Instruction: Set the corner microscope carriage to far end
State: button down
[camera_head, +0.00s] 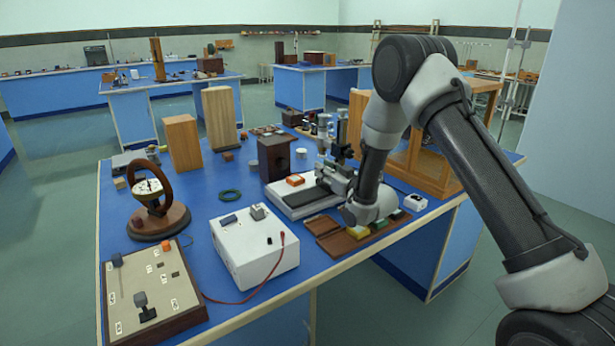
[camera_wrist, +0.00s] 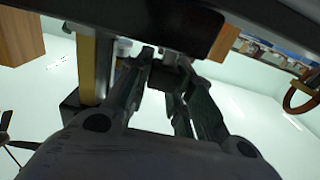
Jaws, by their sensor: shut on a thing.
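The microscope stands on a light base with a dark bed (camera_head: 306,200), near the right part of the near blue bench. Its upright metal parts (camera_head: 324,135) rise at the base's back end, partly hidden by my arm. My gripper (camera_head: 338,176) reaches in from the right at the carriage's height. In the wrist view, my gripper (camera_wrist: 166,75) has its two fingers closed around a small dark block-like part (camera_wrist: 165,76) under a dark beam (camera_wrist: 200,30). I take this part to belong to the carriage; its full shape is hidden.
A wooden cabinet (camera_head: 425,165) stands close at right. A wooden slide tray (camera_head: 345,242) lies in front. A white power box (camera_head: 254,245) is nearer left.

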aim_at(341, 165)
jog(key=w+d, duration=0.2)
jog(key=d, duration=0.1)
jog(key=w+d, duration=0.1)
jog(key=d, duration=0.1)
jog(key=shift+w+d, duration=0.15)
jog(key=shift+w, duration=0.05)
jog(key=c, duration=1.3)
grip_release()
jog(key=shift+w+d, duration=0.1)
jog(key=shift+d, duration=0.05)
jog(key=shift+o, duration=0.3)
jog(key=v, duration=1.2)
